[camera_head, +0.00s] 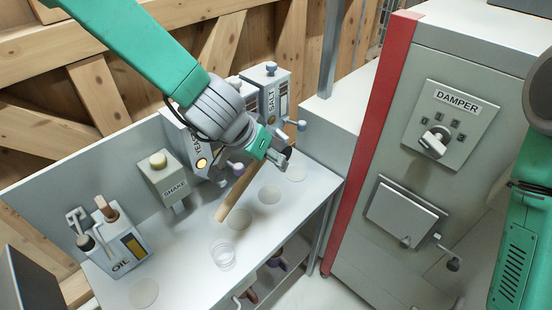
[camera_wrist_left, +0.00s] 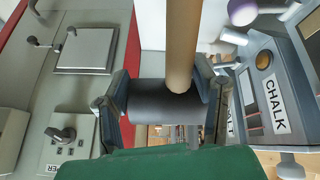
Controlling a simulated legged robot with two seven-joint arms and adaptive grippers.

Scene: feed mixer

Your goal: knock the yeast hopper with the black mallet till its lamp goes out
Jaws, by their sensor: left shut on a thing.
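The yeast hopper (camera_head: 190,140) stands at the back of the bench, its label partly covered by my left arm. A round lamp (camera_head: 201,163) on its front glows yellow. My left gripper (camera_head: 279,152) is shut on the mallet, above the bench and to the right of the yeast hopper. The mallet's wooden handle (camera_head: 234,192) slants down to the left; in the left wrist view the handle (camera_wrist_left: 180,45) meets a dark cylindrical head (camera_wrist_left: 160,94) between the fingers. My right gripper is out of view; only part of that arm shows.
The salt hopper (camera_head: 271,95) stands at the back right; the chalk hopper (camera_wrist_left: 275,100) shows in the wrist view. A shake box (camera_head: 163,178) and oil unit (camera_head: 118,240) stand at left. The damper cabinet (camera_head: 415,160) rises at right.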

